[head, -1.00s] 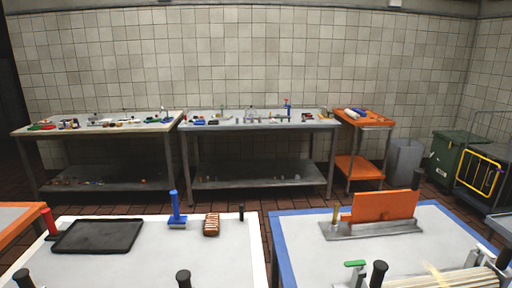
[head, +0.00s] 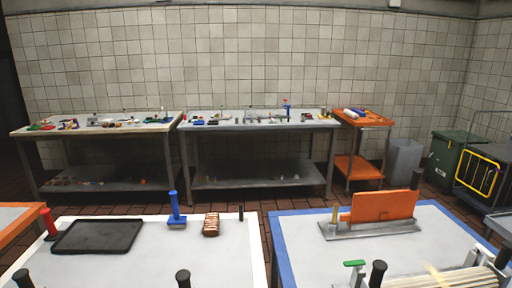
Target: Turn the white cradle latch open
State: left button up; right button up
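Neither of my grippers shows in the head view. A grey cradle (head: 385,229) on the blue-edged table holds an upright orange plate (head: 383,206), with a small yellow upright piece (head: 335,217) at its left end. At the bottom right, a pale ribbed fixture (head: 432,280) is cut off by the picture's lower edge. A green-topped upright piece (head: 355,264) stands at its left, beside a black knob (head: 378,273). I cannot tell which part, if any, is the white cradle latch.
The white-edged table (head: 140,267) at left bears a black tray (head: 98,236), a blue-handled tool (head: 175,210) and a brown striped block (head: 211,224). A dark gap separates it from the blue-edged table (head: 283,250). Two cluttered benches and an orange cart (head: 359,165) stand by the wall.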

aim_at(479, 247)
jog(key=z, duration=1.55)
jog(key=i+l+u, duration=0.35)
jog(key=i, duration=0.25)
jog(key=l, duration=0.1)
